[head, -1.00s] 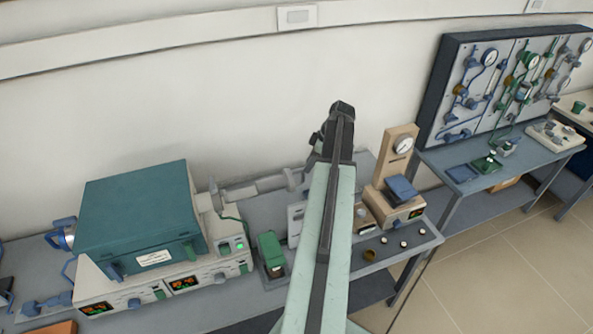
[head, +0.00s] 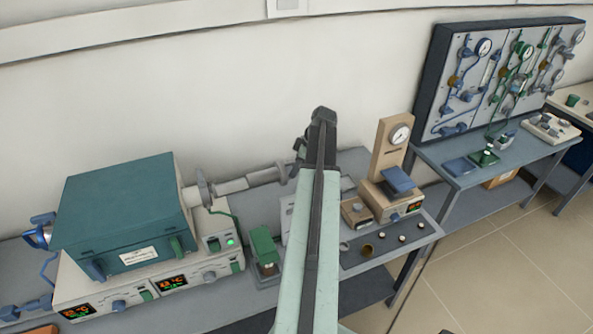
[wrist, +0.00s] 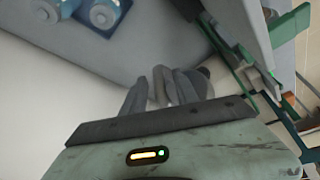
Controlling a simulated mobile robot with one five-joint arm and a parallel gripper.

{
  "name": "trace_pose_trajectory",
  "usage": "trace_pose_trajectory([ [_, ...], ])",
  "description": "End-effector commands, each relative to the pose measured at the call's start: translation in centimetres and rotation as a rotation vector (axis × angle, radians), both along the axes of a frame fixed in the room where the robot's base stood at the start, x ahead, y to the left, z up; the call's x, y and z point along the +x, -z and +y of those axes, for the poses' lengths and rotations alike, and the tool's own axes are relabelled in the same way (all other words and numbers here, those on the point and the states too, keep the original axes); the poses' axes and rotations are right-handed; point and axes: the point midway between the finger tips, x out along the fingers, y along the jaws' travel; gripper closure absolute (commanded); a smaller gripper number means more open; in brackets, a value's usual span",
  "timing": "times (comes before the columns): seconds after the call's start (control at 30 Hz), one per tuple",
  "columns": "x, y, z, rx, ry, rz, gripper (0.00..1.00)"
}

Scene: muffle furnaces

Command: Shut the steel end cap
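The teal tube furnace (head: 125,210) stands on the bench at left in the head view. A pale tube (head: 232,186) runs out of its right side, past a thin upright disc (head: 205,190). A light grey steel fitting (head: 268,174) at the tube's right end looks like the end cap; my arm partly hides this area, and I cannot tell how the cap sits. My gripper (head: 301,146) is near this end, seen from behind. In the wrist view, my grey fingers (wrist: 167,88) point away from the camera, close together. Whether they touch anything is unclear.
A green box-shaped device (head: 264,246) stands on the bench right of the furnace. A dial gauge stand (head: 392,145) and a beige instrument (head: 392,200) are right of my arm. A gauge panel (head: 500,80) stands further right. The wall is close behind the bench.

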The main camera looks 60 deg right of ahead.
Motion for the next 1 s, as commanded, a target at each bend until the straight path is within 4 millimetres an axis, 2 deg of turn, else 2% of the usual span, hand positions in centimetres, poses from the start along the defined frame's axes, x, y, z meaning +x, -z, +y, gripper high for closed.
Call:
trace_pose_trajectory([
  [0.03,-0.01,-0.04,-0.01,0.0,0.0,0.0,0.78],
  [0.1,-0.02,-0.03,-0.01,0.0,0.0,0.0,0.97],
  [0.13,-0.02,-0.03,-0.03,0.0,0.0,0.0,1.0],
  [1.0,0.02,-0.13,-0.29,-0.002,0.006,-0.005,1.0],
])
